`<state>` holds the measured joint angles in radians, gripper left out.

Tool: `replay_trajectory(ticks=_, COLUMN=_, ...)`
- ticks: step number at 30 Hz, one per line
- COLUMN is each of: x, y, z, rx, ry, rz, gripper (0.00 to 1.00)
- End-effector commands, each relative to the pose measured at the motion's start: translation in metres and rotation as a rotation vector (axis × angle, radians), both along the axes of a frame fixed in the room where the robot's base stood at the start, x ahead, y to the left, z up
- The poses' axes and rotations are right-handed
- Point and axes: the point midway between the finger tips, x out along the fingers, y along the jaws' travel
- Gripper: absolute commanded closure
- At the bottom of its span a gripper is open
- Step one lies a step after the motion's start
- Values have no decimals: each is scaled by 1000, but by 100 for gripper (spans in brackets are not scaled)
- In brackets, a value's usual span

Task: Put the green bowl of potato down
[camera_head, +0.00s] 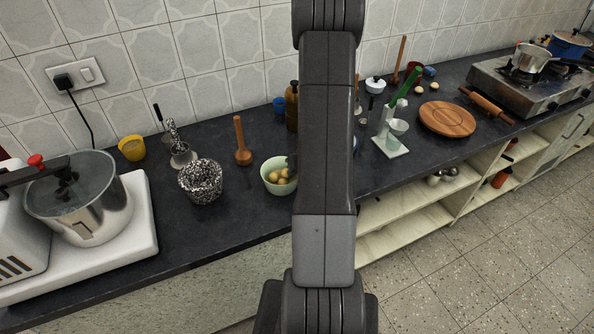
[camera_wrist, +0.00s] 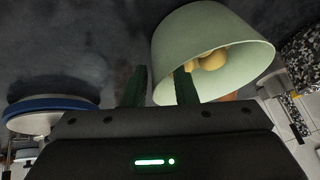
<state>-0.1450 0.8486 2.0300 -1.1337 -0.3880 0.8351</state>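The pale green bowl (camera_head: 268,184) holds several yellowish potatoes (camera_head: 282,175). In the head view it appears level over the dark counter, partly hidden behind my arm. In the wrist view the bowl (camera_wrist: 210,28) is at the upper right, with potatoes (camera_wrist: 212,59) inside. My gripper (camera_wrist: 160,76) straddles the bowl's wall: one finger is outside, the other inside by the potatoes. A gap shows between the fingers, wider than the wall looks. The exact contact and the bowl's underside are hard to see.
A black-and-white speckled pot (camera_head: 201,183) and a wooden masher (camera_head: 242,142) stand left of the bowl. A steel pot (camera_head: 85,215) is farther left. Bare counter (camera_head: 235,215) lies in front.

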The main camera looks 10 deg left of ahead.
Motion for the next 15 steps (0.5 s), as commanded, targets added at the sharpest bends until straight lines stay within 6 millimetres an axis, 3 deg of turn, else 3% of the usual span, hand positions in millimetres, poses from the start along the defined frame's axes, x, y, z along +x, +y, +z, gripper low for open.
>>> replay_trajectory(ticks=9, x=-22, y=-27, z=62, rx=0, ry=-2, rz=-5, gripper=75)
replay_trajectory(ticks=15, x=-34, y=-40, z=90, rx=1, ry=-2, rz=-3, gripper=75)
